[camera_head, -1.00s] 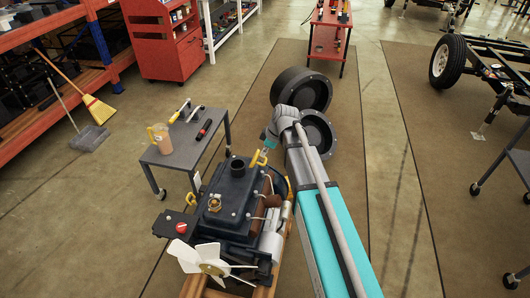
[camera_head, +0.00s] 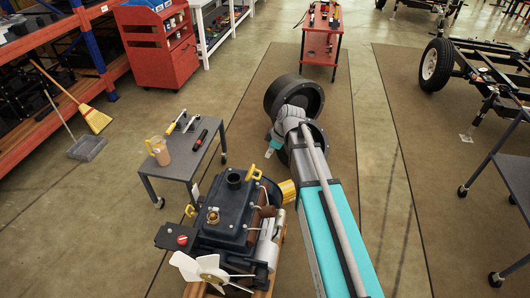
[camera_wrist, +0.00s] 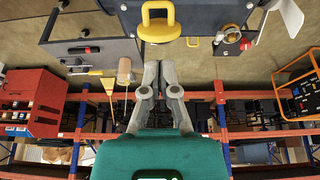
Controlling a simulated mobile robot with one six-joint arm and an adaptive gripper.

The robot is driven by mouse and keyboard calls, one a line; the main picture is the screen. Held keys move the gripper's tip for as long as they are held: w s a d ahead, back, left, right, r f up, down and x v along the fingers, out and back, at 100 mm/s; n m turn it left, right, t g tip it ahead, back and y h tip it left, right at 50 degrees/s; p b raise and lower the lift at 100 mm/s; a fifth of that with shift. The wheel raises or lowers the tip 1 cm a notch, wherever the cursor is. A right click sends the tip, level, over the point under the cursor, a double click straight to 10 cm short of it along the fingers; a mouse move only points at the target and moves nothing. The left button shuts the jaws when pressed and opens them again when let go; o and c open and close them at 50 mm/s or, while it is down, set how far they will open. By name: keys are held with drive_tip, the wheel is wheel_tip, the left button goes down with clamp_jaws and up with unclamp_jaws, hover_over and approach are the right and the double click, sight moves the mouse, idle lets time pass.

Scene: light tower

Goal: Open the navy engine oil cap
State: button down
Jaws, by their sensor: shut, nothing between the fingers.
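The navy engine (camera_head: 226,222) stands on a wooden stand at lower centre in the head view. A dark round cap-like piece (camera_head: 235,178) sits upright on its top; I cannot tell for sure that it is the oil cap. A brass fitting (camera_head: 213,215) and a red knob (camera_head: 182,240) are nearer the fan.
A grey table (camera_head: 187,158) with a jug (camera_head: 159,151) and tools stands left of the engine. Black wheel-like drums (camera_head: 294,100) are behind my arm. A white fan (camera_head: 205,270) fronts the engine. Floor is open between the table and the red cabinet (camera_head: 158,50).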

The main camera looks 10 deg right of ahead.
drive_tip(key=shift+p+v, duration=0.65)
drive_tip(key=shift+v, duration=0.4)
drive_tip(key=shift+s+d, duration=0.1)
drive_tip(key=s+d+r+m+g+h+p, duration=0.1)
drive_tip(key=s+d+m+h+p, duration=0.2)
drive_tip(key=s+m, duration=1.1)
drive_tip(key=s+d+h, duration=0.1)
drive_tip(key=s+d, duration=0.1)
drive_tip(key=s, duration=0.1)
drive_tip(key=shift+r+g, duration=0.25)
drive_tip(key=shift+g, duration=0.05)
drive_tip(key=shift+s, duration=0.1)
